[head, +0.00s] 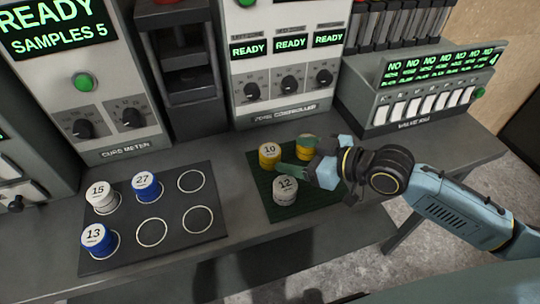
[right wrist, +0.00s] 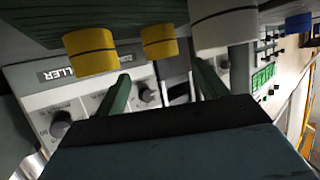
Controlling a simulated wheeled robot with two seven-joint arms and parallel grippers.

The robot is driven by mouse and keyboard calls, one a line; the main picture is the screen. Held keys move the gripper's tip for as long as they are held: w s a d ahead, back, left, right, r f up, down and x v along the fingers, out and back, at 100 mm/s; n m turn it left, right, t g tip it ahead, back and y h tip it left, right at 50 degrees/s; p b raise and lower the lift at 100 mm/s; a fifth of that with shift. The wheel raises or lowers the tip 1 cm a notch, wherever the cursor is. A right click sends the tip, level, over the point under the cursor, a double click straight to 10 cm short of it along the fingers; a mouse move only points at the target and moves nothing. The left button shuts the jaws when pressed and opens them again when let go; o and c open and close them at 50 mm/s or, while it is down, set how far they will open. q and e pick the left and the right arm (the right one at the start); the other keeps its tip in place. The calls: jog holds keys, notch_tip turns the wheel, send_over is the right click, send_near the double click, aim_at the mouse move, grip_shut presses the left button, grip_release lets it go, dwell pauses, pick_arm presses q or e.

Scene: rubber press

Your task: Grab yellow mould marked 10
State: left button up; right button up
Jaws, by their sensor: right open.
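The yellow mould marked 10 (head: 268,160) stands upright at the back left of the dark green mat (head: 262,197). A second yellow mould (head: 304,156) stands to its right, partly hidden by my right gripper. A white mould marked 12 (head: 285,194) stands in front of them. My right gripper (head: 288,157) is open, its green fingers reaching in from the right, close to the mould marked 10. In the right wrist view, two yellow moulds (right wrist: 92,54) and a white one show beyond the open fingers (right wrist: 162,70); nothing is between the fingers. My left gripper is out of view.
A dark tray (head: 160,258) at left holds a white mould marked 15 (head: 102,200) and blue moulds marked 27 (head: 147,190) and 13 (head: 97,242); its other ringed spots are empty. Control machines (head: 290,60) stand behind. The bench between tray and mat is clear.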

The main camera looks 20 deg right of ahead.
aim_at(269, 150)
jog(key=x, duration=0.5)
jog(key=shift+a+r, duration=0.1)
jog(key=shift+a, duration=0.1)
jog(key=c, duration=1.2)
jog(key=shift+r, duration=0.1)
